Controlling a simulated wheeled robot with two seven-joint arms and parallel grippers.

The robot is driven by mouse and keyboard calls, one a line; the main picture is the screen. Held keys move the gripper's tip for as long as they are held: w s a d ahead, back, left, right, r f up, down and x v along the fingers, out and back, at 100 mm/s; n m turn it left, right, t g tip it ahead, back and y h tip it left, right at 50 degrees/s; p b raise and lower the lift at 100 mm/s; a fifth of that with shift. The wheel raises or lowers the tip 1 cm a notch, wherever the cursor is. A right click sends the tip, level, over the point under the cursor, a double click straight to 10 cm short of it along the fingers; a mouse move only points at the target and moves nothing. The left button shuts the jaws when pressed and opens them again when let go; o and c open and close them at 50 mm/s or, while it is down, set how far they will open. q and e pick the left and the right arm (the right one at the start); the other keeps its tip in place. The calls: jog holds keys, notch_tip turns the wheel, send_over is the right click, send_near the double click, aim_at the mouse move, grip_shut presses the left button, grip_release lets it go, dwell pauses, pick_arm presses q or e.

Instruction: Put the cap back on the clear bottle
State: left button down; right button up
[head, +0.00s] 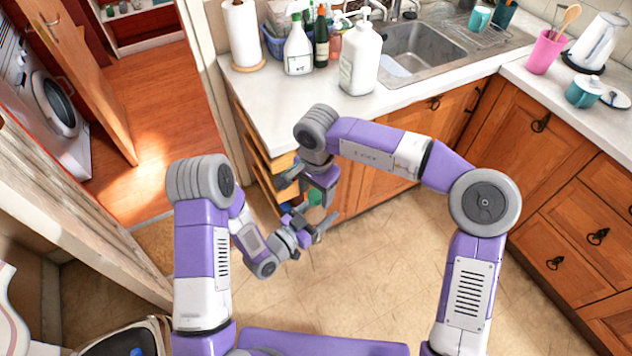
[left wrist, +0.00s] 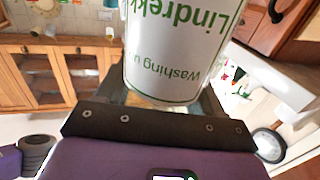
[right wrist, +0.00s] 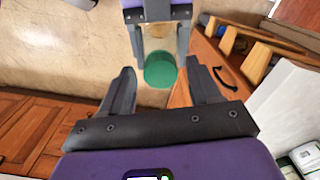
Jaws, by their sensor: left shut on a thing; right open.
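The clear bottle (left wrist: 180,50) fills the upper middle of the left wrist view. It has a white label with green lettering, "Lindrekk Washing u...", and a see-through edge. My left gripper (head: 318,230) is shut on it. In the right wrist view my left gripper (right wrist: 160,42) comes in from the top, with a short green piece (right wrist: 160,71) at its fingertips. I cannot tell whether this green piece is the cap or part of the bottle. My right gripper (head: 316,192) is open and empty, its fingers spread on either side of the green piece's line. No separate cap can be made out.
Partly open drawers (head: 270,165) stand close beyond my grippers. The counter (head: 275,105) holds a white pump bottle (head: 360,60), a white bottle with a green label (head: 298,45), a paper roll (head: 241,35) and a sink (head: 420,50). The floor (head: 390,260) is clear.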

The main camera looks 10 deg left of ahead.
jog(key=shift+f, duration=0.1)
jog(key=c, duration=1.1)
jog(key=m, duration=0.5)
jog(key=shift+m, duration=0.3)
jog(key=m, duration=1.5)
jog(key=shift+s+m, duration=0.1)
jog(key=shift+m, duration=0.2)
jog(key=o, duration=1.2)
jog(key=shift+c, duration=0.2)
